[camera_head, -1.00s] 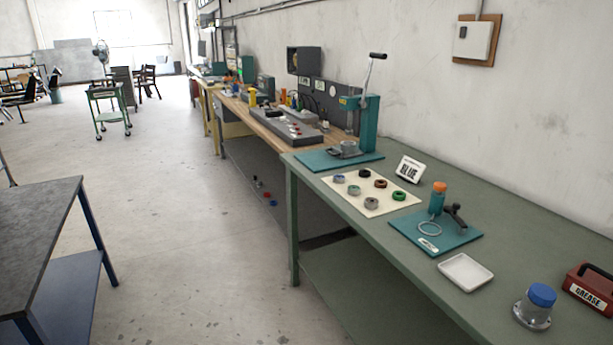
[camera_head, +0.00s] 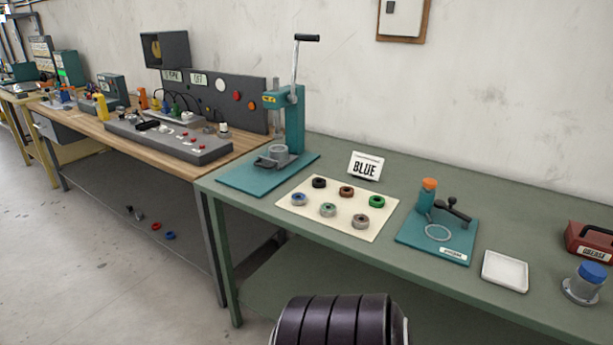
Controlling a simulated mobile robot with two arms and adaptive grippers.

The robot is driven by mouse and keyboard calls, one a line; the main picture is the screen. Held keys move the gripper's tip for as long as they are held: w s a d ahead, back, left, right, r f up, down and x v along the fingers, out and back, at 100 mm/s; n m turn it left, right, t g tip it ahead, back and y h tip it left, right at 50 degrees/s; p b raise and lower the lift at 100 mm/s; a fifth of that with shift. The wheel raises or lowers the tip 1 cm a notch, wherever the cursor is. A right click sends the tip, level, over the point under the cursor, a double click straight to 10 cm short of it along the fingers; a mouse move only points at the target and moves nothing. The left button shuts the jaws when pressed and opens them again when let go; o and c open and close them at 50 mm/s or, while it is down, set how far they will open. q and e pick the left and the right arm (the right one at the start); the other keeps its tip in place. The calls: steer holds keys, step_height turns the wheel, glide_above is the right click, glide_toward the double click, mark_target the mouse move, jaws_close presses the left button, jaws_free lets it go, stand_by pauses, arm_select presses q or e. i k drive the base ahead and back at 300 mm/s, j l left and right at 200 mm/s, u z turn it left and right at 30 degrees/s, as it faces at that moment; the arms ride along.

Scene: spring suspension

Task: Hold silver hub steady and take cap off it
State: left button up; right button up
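The silver hub (camera_head: 580,291) stands upright on the green bench near the right edge of the head view. The blue cap (camera_head: 592,272) sits on top of it. Neither of my grippers shows in the head view. A dark ribbed rounded part (camera_head: 340,322) shows at the bottom middle, in front of the bench; it looks like part of my own arm. Nothing touches the hub or the cap.
A wooden bench continues left.

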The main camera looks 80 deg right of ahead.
mark_target(581, 291)
steer(key=i+z, duration=0.15)
steer(key=z, duration=1.6)
